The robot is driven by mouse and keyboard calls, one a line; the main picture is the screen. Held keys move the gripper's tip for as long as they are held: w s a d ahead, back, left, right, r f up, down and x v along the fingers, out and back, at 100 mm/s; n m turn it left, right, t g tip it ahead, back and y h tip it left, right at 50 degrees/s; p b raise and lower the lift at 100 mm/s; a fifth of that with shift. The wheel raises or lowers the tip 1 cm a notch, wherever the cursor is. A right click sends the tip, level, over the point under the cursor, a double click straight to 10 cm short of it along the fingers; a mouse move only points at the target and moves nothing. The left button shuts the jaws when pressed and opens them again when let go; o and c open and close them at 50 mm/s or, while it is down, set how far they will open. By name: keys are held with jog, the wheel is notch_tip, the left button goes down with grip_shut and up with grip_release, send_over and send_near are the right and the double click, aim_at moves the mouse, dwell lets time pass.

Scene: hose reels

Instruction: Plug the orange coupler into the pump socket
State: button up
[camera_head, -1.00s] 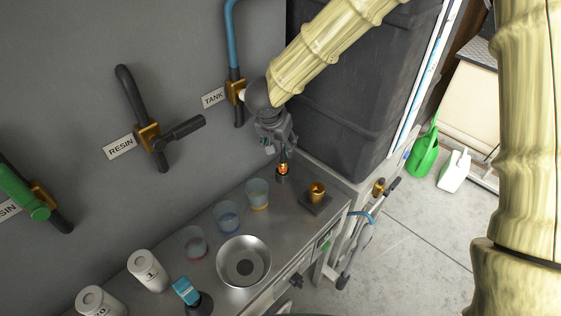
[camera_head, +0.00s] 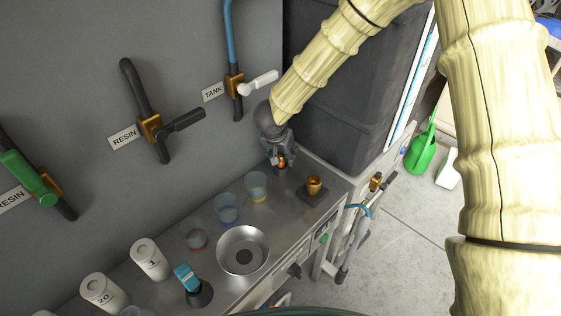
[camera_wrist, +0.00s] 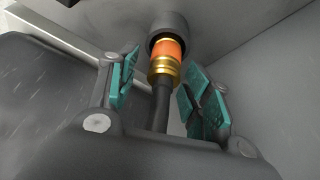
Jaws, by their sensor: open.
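The orange coupler (camera_wrist: 166,50) has an orange band and a brass collar, with a black hose (camera_wrist: 161,104) running from it between my fingers. Its far end sits in a dark round cup (camera_wrist: 174,21). It also shows as a small orange spot on the steel counter in the head view (camera_head: 282,162). My gripper (camera_wrist: 158,88) is open, its teal pads on either side of the hose and brass collar, apart from them. In the head view my gripper (camera_head: 280,156) is right over the coupler and partly hides it. A brass socket (camera_head: 314,184), apparently the pump socket, stands on a dark square block to the right.
Clear cups (camera_head: 256,186) and a steel bowl (camera_head: 242,250) stand left of the coupler on the counter (camera_head: 286,208). A large black tank (camera_head: 345,85) rises close behind my gripper. Wall valves, including TANK (camera_head: 235,86), are at left. White canisters (camera_head: 148,258) stand at front left.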

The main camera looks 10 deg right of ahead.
jog(key=shift+s+r, duration=0.1)
jog(key=shift+r, duration=0.1)
jog(key=shift+s, duration=0.1)
jog(key=shift+c, duration=1.2)
jog(key=c, duration=0.7)
grip_shut()
